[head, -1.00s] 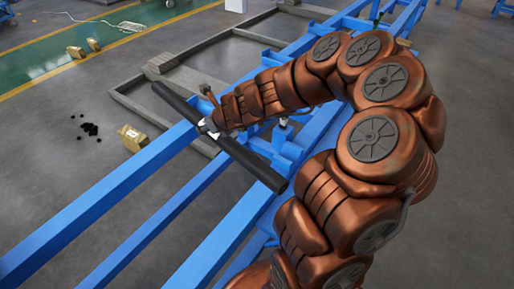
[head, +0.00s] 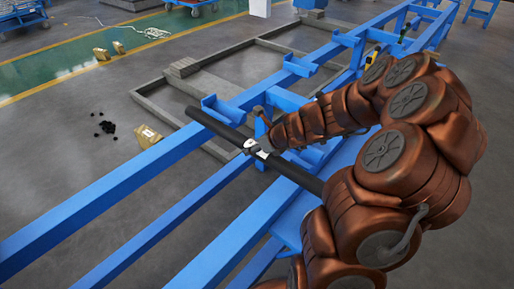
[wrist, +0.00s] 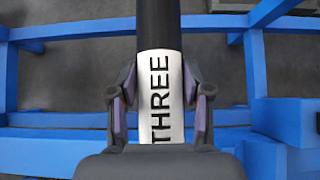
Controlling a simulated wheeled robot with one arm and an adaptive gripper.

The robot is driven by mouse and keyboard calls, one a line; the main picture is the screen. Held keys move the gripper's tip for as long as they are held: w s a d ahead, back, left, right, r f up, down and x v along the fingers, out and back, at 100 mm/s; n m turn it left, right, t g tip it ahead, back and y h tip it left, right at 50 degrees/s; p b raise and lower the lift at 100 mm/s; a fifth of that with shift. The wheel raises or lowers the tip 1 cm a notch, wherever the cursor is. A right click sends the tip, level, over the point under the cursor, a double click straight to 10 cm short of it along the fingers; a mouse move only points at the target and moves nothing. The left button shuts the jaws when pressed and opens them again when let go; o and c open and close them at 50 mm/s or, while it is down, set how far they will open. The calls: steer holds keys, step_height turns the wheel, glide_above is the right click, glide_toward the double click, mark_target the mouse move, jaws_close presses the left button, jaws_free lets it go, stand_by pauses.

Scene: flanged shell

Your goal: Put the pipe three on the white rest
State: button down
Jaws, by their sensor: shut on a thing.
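My gripper (head: 257,149) is shut around the middle of a long dark pipe (head: 300,176) and holds it over the blue rack. In the wrist view, the pipe (wrist: 159,24) runs straight between the fingers of my gripper (wrist: 160,88), and its white band reads "THREE". In the head view the pipe slants from upper left to lower right. Its upper-left end is beside a blue bracket (head: 222,107) on the rack; I cannot tell whether they touch. My arm hides part of the rack. I cannot make out a white rest.
The blue rack (head: 128,198) of long beams crosses the view. More blue brackets (head: 298,66) stand farther along it. A grey frame (head: 150,98) lies on the floor behind. A small tan box (head: 147,136) and black bits (head: 104,126) lie at left. Floor at lower left is clear.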

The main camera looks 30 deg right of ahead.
steer(key=w+d+f, duration=0.2)
steer(key=d, duration=0.4)
steer(key=w+d+f, duration=0.2)
steer(key=d, duration=0.5)
steer(key=shift+f+b, duration=0.3)
steer(key=c, duration=0.8)
jaws_free()
steer(key=shift+a+f, duration=0.1)
